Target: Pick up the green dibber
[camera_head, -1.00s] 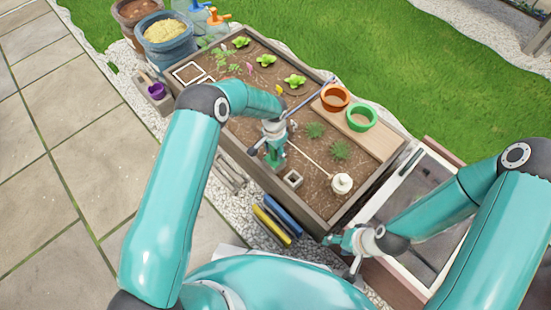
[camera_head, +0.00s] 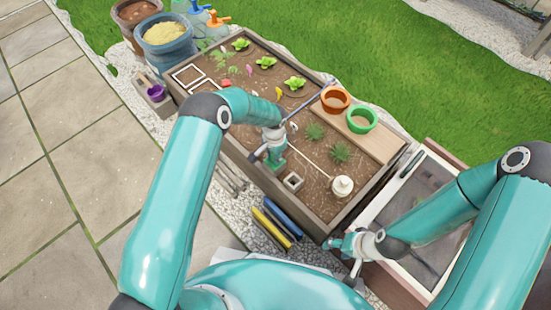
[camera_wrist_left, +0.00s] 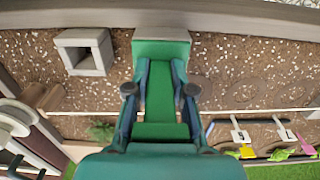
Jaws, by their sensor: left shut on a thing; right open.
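The green dibber (camera_wrist_left: 160,112) fills the space between the fingers of my left gripper (camera_wrist_left: 161,68) in the left wrist view, with a broad, flat green end at the top. My left gripper also shows in the head view (camera_head: 272,150), low over the soil of the planter, shut on the dibber (camera_head: 275,162). A grey block (camera_wrist_left: 160,33) lies right beyond the dibber's end; I cannot tell whether they touch. My right gripper (camera_head: 349,244) is open and empty beside the planter's right front corner.
A hollow square grey holder (camera_head: 293,181) stands beside the left gripper. A white knob-shaped item (camera_head: 342,185) is near the planter's front edge. An orange pot (camera_head: 335,98) and a green pot (camera_head: 362,118) stand on a wooden board.

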